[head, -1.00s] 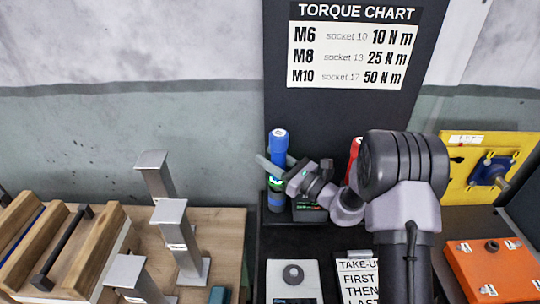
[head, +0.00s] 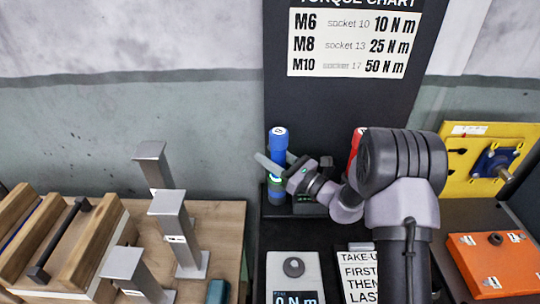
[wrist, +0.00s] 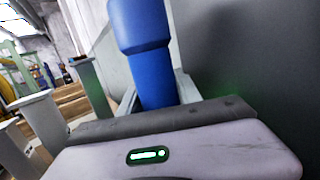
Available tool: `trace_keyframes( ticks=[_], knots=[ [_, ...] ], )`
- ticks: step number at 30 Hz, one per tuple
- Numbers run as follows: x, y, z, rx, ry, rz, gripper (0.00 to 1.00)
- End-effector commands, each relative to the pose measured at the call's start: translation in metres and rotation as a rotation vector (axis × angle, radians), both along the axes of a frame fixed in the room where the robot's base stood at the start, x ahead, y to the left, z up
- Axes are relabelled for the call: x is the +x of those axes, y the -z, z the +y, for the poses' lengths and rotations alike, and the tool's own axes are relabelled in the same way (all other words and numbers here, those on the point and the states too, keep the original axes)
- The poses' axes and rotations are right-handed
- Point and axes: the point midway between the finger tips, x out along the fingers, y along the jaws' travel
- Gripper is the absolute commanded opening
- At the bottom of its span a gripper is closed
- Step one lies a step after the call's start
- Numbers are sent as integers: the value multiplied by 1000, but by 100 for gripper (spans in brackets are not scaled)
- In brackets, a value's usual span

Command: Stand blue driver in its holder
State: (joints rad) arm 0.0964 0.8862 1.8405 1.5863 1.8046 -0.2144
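The blue driver (head: 278,145) stands upright at the back left of the dark bench in the head view. Its lower part meets a darker blue cylinder with a green ring (head: 276,188), partly behind my gripper; I cannot tell how deep the driver sits in it. My gripper (head: 274,162) reaches in from the right, with its fingers on either side of the driver and apart. In the wrist view the driver (wrist: 143,40) rises between the two fingers, and its lower end is hidden behind the gripper body.
A red object (head: 357,143) stands behind my arm. A grey box with a knob and display (head: 293,267) and a take-up card (head: 355,278) are in front. Metal posts (head: 170,225) and a wooden rack (head: 50,255) are at left. An orange box (head: 492,262) is at right.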

Motion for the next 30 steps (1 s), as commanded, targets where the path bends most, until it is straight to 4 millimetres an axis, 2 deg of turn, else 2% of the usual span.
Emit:
trace_keyframes(
  ticks=[1,3,14,20,27,30],
  knots=[
    [0,0,0,0,0,0,53],
    [0,0,0,0,0,0,63],
    [-4,2,-5,-4,0,3,63],
    [-29,6,-39,0,3,5,63],
    [-74,17,-97,1,5,5,63],
    [-90,21,-116,1,4,3,63]
  ],
)
